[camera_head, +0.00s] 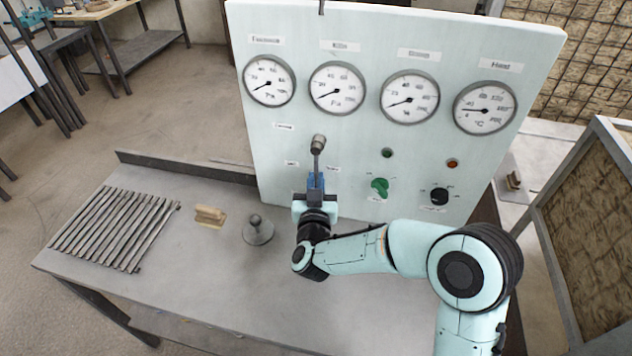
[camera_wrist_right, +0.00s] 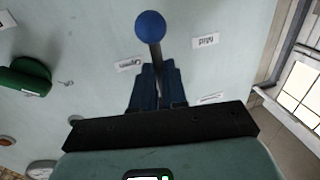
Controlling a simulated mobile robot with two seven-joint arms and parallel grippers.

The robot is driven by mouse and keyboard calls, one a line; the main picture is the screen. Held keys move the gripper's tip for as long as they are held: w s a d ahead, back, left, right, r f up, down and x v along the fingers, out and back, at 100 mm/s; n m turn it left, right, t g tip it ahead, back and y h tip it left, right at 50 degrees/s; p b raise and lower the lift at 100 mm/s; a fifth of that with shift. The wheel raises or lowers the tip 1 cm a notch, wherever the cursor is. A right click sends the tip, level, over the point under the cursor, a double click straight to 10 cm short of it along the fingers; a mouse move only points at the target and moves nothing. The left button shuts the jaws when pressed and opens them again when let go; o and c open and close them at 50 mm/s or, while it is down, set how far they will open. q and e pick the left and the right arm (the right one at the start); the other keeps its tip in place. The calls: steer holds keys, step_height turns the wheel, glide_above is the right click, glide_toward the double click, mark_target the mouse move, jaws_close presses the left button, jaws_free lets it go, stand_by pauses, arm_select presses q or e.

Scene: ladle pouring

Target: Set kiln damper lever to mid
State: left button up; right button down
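The lever (camera_head: 317,160) stands out from the lower left of the pale control panel (camera_head: 350,42), with a round knob (camera_head: 318,141) at its end. In the right wrist view the knob (camera_wrist_right: 151,26) looks blue and the dark shaft (camera_wrist_right: 156,60) runs down between my fingers. My right gripper (camera_head: 316,180) has its blue fingers close together on the lever's shaft, below the knob; the fingers also show in the wrist view (camera_wrist_right: 157,85). Small labels (camera_head: 333,169) sit around the lever, too blurred to read surely. The lever's base is hidden. My left gripper is out of view.
Several round gauges (camera_head: 337,89) line the panel above the lever. A green knob (camera_head: 380,187) and a black knob (camera_head: 439,195) sit to its right. The grey table (camera_head: 180,260) holds a rod rack (camera_head: 115,228), a wooden block (camera_head: 210,216) and a grey knobbed disc (camera_head: 258,231).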

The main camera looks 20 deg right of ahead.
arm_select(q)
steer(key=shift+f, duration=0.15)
arm_select(e)
steer(key=m+b, duration=0.1)
steer(key=b, duration=0.1)
steer(key=w+a+m+b, duration=0.1)
steer(key=m+b, duration=0.1)
steer(key=w+a+m+b, duration=0.1)
steer(key=b, duration=0.1)
steer(key=shift+a+t+b, duration=0.25)
steer(key=shift+t+b, duration=0.05)
steer(key=shift+b, duration=0.05)
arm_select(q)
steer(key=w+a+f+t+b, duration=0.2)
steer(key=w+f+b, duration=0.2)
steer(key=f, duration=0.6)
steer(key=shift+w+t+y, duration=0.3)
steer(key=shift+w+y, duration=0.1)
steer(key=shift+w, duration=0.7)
arm_select(e)
steer(key=shift+w+a+r+m+h, duration=0.3)
steer(key=shift+a+r+m, duration=0.1)
steer(key=shift+m, duration=0.55)
steer(key=shift+w+a+r+m+h, duration=0.25)
steer(key=shift+a+m+h, duration=0.1)
steer(key=shift+m, duration=0.55)
steer(key=shift+w+a+r+m+h, duration=0.25)
steer(key=shift+a+r+m, duration=0.15)
steer(key=shift+m, duration=0.55)
